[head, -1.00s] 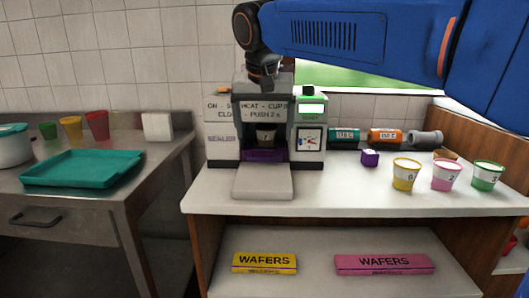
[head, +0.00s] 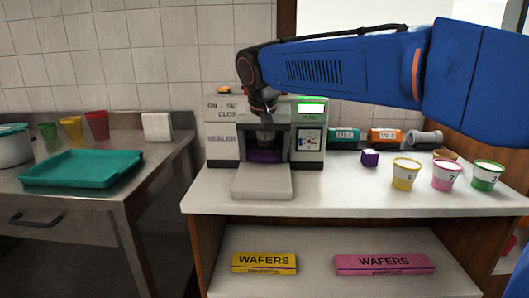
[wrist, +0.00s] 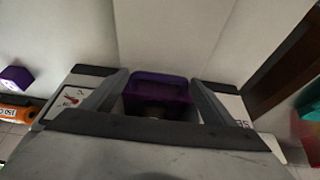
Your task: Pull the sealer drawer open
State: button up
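The sealer (head: 223,150) stands on the white counter, with grey-white side panels and a lit green display at its upper right. Its purple drawer (head: 265,155) sits low in the dark recess between the panels, above a pale grey slab (head: 263,182). In the wrist view the drawer (wrist: 160,82) shows as a purple tray between the two panels, seen from above. My gripper (head: 264,110) is in front of the sealer's upper middle, above the drawer and apart from it. Its fingertips are too small and dark to tell open from shut.
Several tubs, yellow (head: 405,174), pink (head: 446,175) and green (head: 487,176), stand on the right of the counter. A small purple cube (head: 370,158) lies right of the sealer. A teal tray (head: 85,168) is on the left metal table. The counter's front is clear.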

jog(key=c, duration=0.8)
jog(key=shift+o, duration=0.2)
jog(key=s, duration=1.6)
jog(key=shift+a, duration=0.15)
jog(key=shift+s, duration=0.1)
jog(key=o, duration=1.3)
jog(key=shift+c, duration=0.2)
jog(key=v, duration=1.7)
jog(key=shift+r, duration=0.25)
